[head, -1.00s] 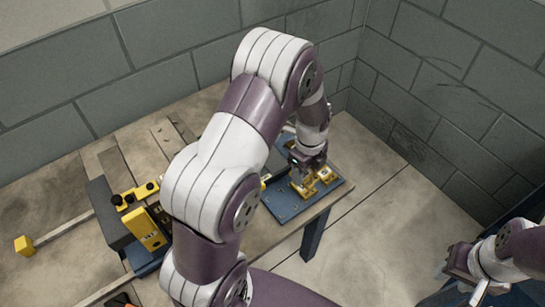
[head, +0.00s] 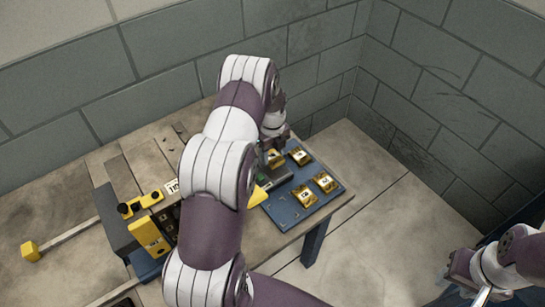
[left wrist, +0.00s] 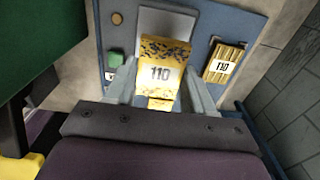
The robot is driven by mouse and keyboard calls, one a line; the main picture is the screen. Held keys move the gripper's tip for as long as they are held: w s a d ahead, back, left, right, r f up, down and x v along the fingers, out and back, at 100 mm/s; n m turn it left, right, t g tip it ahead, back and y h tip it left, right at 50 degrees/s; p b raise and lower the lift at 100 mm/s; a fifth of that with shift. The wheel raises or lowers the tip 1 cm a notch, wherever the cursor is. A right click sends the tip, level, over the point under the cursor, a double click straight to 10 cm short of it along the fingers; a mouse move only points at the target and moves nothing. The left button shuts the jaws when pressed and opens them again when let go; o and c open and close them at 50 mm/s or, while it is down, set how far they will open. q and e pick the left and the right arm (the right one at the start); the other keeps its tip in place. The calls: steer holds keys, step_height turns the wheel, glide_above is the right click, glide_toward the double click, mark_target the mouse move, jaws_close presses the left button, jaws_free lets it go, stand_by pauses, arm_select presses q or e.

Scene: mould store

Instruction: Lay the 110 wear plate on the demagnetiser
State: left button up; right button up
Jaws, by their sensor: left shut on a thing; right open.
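My left gripper (left wrist: 158,85) is shut on a yellow, worn wear plate (left wrist: 162,52) marked 110, with a finger on either side of it. In the head view, my left gripper (head: 272,150) is over the back left part of the blue board. A second yellow plate marked 110 (left wrist: 224,63) lies on the blue board, right of the held one in the left wrist view. I cannot tell for sure which thing is the demagnetiser. My right gripper (head: 480,292) is open and empty at the lower right, away from the bench.
The blue board (head: 335,192) bears several yellow plates, one at its front right (head: 325,182). Left of my arm stands a dark unit with a yellow block (head: 150,237). Block walls close off the back and right. Bare bench (head: 55,225) shows at the left.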

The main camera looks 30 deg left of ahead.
mark_target(273, 156)
arm_select(q)
step_height(273, 156, down, 3)
steer(key=shift+r, duration=0.15)
steer(key=shift+f, duration=0.4)
steer(key=o, duration=1.1)
steer(key=shift+o, duration=0.2)
